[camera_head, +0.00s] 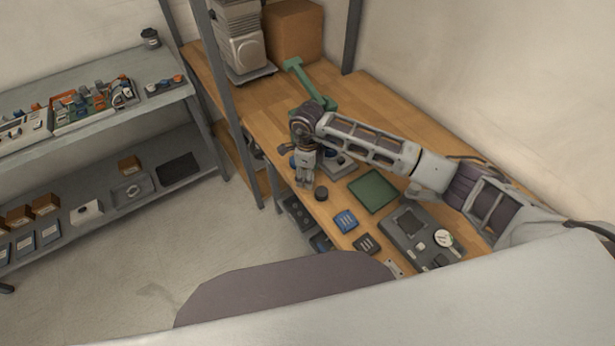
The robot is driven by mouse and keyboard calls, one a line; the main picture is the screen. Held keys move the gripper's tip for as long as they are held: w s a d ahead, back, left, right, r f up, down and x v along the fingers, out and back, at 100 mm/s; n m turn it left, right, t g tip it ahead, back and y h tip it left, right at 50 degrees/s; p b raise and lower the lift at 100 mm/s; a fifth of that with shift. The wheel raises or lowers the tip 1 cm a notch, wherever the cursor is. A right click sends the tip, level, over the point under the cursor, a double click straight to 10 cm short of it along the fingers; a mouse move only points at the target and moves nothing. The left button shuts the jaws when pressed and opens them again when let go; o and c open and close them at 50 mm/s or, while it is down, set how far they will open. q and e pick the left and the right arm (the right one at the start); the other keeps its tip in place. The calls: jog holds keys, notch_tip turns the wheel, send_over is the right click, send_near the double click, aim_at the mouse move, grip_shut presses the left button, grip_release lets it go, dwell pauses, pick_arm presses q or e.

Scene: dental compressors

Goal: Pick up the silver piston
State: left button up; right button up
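I cannot pick out a silver piston for certain at this size. My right arm reaches in from the right over the wooden workbench (390,101). My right gripper (304,182) points down near the bench's front edge. Its fingers are small and close together, and I cannot tell whether they are shut or hold anything. A small dark round part (321,193) is just right of the fingertips. A grey part with blue on it (338,166) is partly hidden behind the gripper and arm. My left gripper is not in view.
A green mat (373,191), a blue part (346,221) and a grey tray with a white gauge (443,238) lie on the bench. A green stand (308,82), a cardboard box (293,30) and a grey machine (239,38) are behind. A loaded grey shelf (160,102) stands left.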

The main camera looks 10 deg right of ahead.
jog(key=c, duration=1.1)
jog(key=shift+r, duration=0.15)
jog(key=shift+c, duration=0.2)
notch_tip(320, 180, up, 10)
jog(key=b, duration=0.1)
jog(key=shift+b, duration=0.4)
jog(key=shift+s+d+f, duration=0.1)
jog(key=shift+s+f, duration=0.15)
jog(key=shift+f, duration=0.05)
